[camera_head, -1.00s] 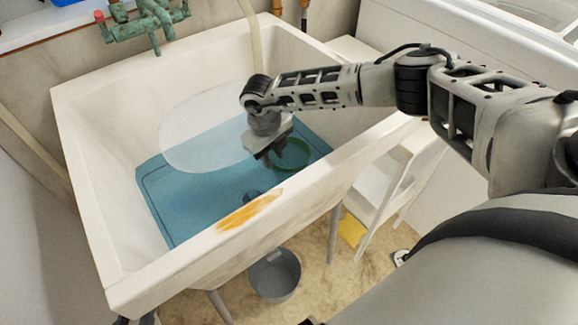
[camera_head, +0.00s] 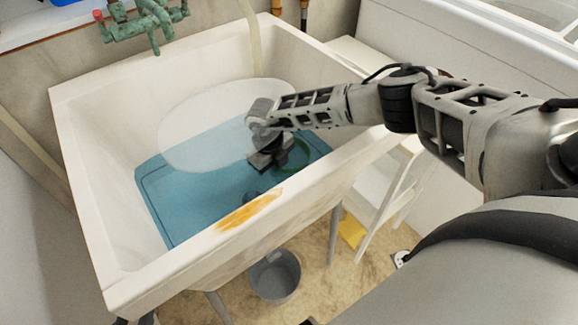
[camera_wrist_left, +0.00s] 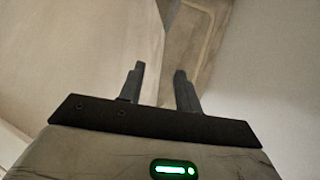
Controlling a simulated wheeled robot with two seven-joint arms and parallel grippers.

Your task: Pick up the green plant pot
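The green plant pot (camera_head: 298,157) sits in the sink at the right side of the blue bottom area. Only part of its green rim shows; my right gripper hides the rest. My right gripper (camera_head: 268,167) reaches down into the sink from the right, just left of and overlapping the pot in the picture. Its fingers are dark and small, so I cannot tell their opening or whether they touch the pot. In the left wrist view my left gripper (camera_wrist_left: 159,68) has its two fingers apart with nothing between them.
The white sink (camera_head: 85,180) surrounds my right gripper with raised walls; its front rim has an orange stain (camera_head: 249,210). A green tap (camera_head: 143,18) is at the back. A grey bucket (camera_head: 274,277) stands on the floor below.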

